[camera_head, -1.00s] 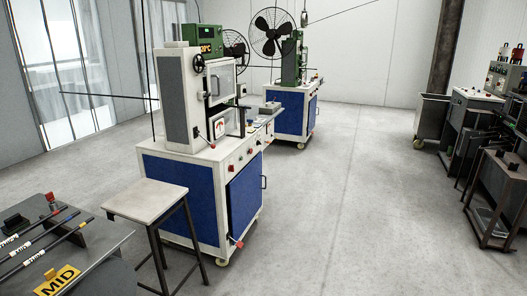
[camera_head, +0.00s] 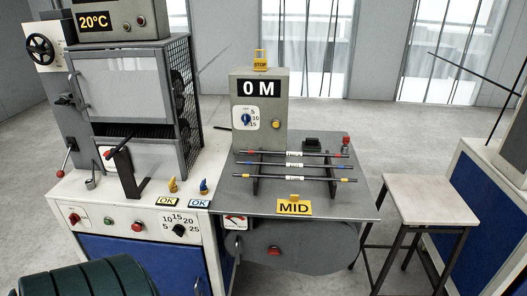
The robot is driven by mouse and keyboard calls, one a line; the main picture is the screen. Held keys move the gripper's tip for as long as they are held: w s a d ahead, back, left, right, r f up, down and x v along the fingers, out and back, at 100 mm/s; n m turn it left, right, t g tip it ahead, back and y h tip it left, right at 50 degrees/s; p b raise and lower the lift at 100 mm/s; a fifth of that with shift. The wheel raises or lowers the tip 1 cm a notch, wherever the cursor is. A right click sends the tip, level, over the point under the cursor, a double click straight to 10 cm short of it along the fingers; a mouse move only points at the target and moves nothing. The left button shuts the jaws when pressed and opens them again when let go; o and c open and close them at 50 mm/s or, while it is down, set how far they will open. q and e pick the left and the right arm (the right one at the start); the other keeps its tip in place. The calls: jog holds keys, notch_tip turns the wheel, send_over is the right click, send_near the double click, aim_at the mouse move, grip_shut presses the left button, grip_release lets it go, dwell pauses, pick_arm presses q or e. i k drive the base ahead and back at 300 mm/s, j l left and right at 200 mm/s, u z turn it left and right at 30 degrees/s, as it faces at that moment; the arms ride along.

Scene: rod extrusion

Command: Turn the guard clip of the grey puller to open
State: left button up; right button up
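A grey upright box (camera_head: 258,113) with a "0 M" display, a dial and a yellow button stands on a grey table (camera_head: 232,190). I cannot tell whether it is the grey puller. A yellow "STOP" piece (camera_head: 260,60) is on its top. I cannot make out a guard clip. A small black block (camera_head: 312,143) and a small red-topped part (camera_head: 346,141) are at the table's back right. Neither of my grippers is in view.
Several dark rods (camera_head: 318,179) lie on a rack on the grey table, behind a yellow "MID" sign (camera_head: 294,208). A white and blue machine (camera_head: 115,215) with knobs stands at left. A white-topped stool (camera_head: 432,200) stands at right.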

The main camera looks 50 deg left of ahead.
aim_at(273, 250)
jog(key=i+l+u, duration=0.15)
jog(key=l+u, duration=0.15)
jog(key=i+l+u, duration=0.1)
jog(key=l+u, duration=0.2)
jog(key=l, duration=0.15)
jog(key=l+u, duration=0.35)
jog(key=i+l, duration=0.05)
